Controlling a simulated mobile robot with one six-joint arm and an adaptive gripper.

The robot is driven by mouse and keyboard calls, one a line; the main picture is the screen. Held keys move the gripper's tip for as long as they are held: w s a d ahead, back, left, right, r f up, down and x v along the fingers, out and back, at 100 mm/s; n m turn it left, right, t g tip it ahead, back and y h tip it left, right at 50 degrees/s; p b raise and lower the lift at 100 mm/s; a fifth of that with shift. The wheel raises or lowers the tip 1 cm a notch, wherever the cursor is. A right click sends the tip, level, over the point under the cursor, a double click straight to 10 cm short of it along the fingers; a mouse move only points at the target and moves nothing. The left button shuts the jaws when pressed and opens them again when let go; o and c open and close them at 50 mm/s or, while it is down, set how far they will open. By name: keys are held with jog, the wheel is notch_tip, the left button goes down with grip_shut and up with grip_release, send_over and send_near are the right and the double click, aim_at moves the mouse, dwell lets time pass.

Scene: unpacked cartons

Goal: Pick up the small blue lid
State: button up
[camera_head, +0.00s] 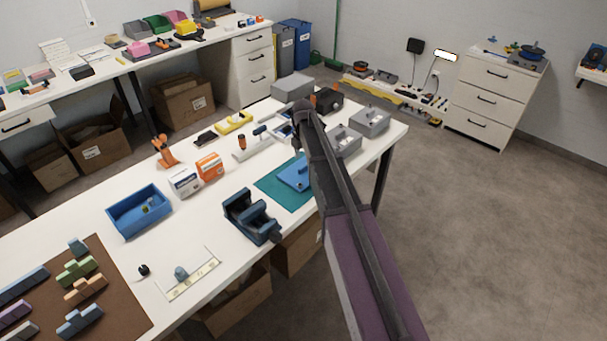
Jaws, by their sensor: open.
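A flat blue piece (293,175), which looks like the small blue lid, lies on the teal mat (270,190) near the right part of the white table. A small raised part shows on it, and my arm passes close along its right side. My gripper (298,118) is at the far end of my dark arm, beyond the blue piece and above the table. It is open and apart from the blue piece. Its fingers are small and dark, and hard to make out. Another bluish object (284,132) beside my gripper is partly hidden by the arm.
A dark blue vise-like holder (250,217) stands left of the mat. A blue tray (139,213), two small boxes (185,181) and an orange clamp (164,152) are further left. Grey boxes (369,121) stand right of my arm. Bare table lies between the tray and holder.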

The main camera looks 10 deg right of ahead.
aim_at(304, 166)
jog(key=shift+f, duration=0.15)
jog(key=f+b, duration=0.2)
jog(key=b, duration=0.1)
jog(key=shift+w+d+f, duration=0.2)
jog(key=shift+w+f, duration=0.05)
jog(key=shift+f, duration=0.15)
jog(key=shift+f+b, duration=1.05)
jog(key=shift+b, duration=0.05)
grip_shut()
